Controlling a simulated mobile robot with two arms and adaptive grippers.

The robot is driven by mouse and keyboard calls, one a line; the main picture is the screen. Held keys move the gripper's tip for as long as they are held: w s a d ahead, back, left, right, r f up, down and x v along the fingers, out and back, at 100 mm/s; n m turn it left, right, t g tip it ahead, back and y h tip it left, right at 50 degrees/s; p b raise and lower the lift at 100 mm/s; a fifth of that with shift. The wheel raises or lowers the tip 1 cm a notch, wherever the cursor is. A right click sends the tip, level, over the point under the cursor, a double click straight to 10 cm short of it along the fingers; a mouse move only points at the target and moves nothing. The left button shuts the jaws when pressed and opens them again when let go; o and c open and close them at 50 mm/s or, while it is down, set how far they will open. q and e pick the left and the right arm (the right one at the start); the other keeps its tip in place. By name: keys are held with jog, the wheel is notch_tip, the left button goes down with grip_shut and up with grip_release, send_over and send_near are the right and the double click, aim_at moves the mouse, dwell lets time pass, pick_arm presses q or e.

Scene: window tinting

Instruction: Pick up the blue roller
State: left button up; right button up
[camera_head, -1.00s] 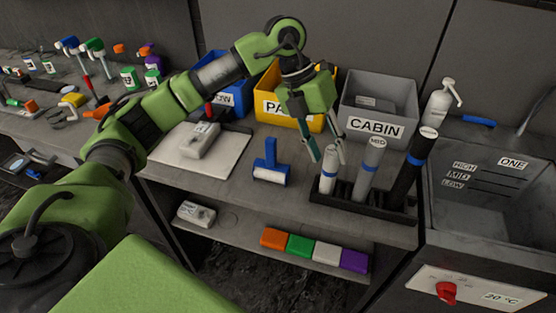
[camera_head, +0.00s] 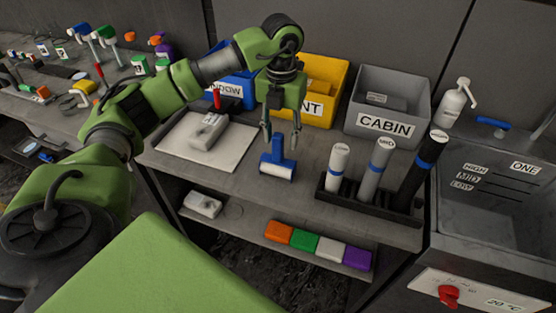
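My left gripper (camera_head: 281,142) is directly over the roller's handle, pointing down. Its two fingers are apart, one on each side of the handle as seen from here. I cannot tell whether the fingers touch the handle. My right gripper is not in view.
A rack (camera_head: 322,189) with several upright rolls stands to the right. Behind are a yellow bin (camera_head: 336,88), a grey CABIN bin (camera_head: 384,125) and a blue bin (camera_head: 231,86). A white board (camera_head: 180,150) lies to the left. The bench front edge is close to the roller.

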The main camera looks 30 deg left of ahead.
aim_at(278, 146)
pick_arm(q)
jog(key=shift+s+a+f+p, duration=0.15)
jog(key=shift+f+p, duration=0.15)
jog(key=shift+f, duration=0.1)
jog(key=f, duration=0.1)
jog(key=f+p, duration=0.1)
jog(key=f, duration=0.1)
jog(key=shift+s+a+f, duration=0.15)
jog(key=shift+a+f, duration=0.1)
jog(key=shift+f, duration=0.45)
grip_shut()
jog(key=shift+r, duration=0.1)
jog(key=shift+r+b, duration=0.3)
jog(key=shift+r, duration=0.2)
jog(key=s+d+r+b, duration=0.2)
jog(key=s+r+b, duration=0.2)
jog(key=s+r, duration=0.8)
jog(key=shift+s+d, duration=0.4)
jog(key=shift+s, duration=0.45)
